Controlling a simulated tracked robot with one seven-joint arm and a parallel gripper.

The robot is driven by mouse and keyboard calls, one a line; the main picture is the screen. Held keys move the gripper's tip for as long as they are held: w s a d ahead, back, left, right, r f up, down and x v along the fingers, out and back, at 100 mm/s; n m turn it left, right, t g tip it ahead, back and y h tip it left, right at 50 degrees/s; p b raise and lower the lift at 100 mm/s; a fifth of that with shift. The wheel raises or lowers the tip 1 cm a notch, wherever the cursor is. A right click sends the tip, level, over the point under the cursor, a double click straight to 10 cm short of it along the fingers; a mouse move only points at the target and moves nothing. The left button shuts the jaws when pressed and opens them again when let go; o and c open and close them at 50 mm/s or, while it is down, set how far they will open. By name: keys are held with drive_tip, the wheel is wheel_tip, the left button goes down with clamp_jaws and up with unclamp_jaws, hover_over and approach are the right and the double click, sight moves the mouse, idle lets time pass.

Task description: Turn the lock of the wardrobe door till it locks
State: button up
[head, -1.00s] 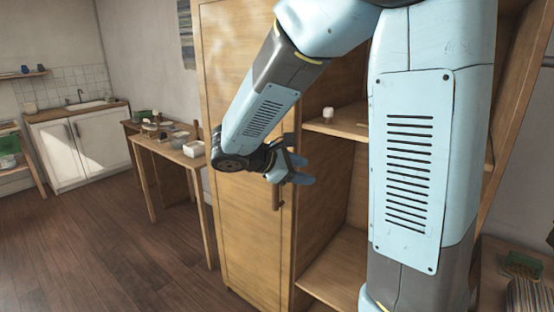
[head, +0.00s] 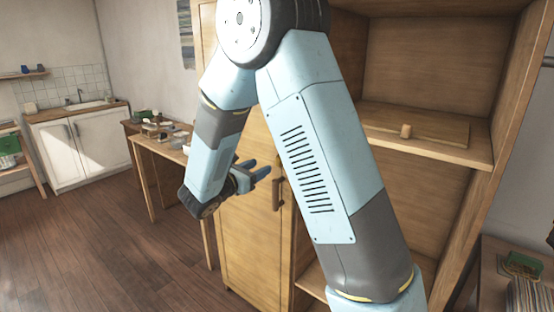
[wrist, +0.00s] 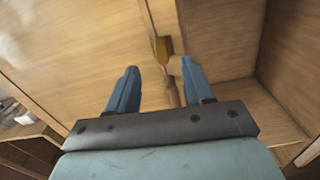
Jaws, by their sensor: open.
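The wooden wardrobe door (head: 250,235) stands at the left of the wardrobe, with a dark vertical handle (head: 277,194) near its right edge. In the head view the lock is hidden by my arm. My gripper (head: 256,169) is open and empty in front of the door, left of the handle. In the wrist view its blue fingers (wrist: 159,67) are apart, with the lock just beyond their tips.
The floor (head: 80,240) at left is clear.

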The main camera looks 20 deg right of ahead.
sight(277, 157)
drive_tip(key=x, duration=1)
clamp_jaws()
idle(0.4)
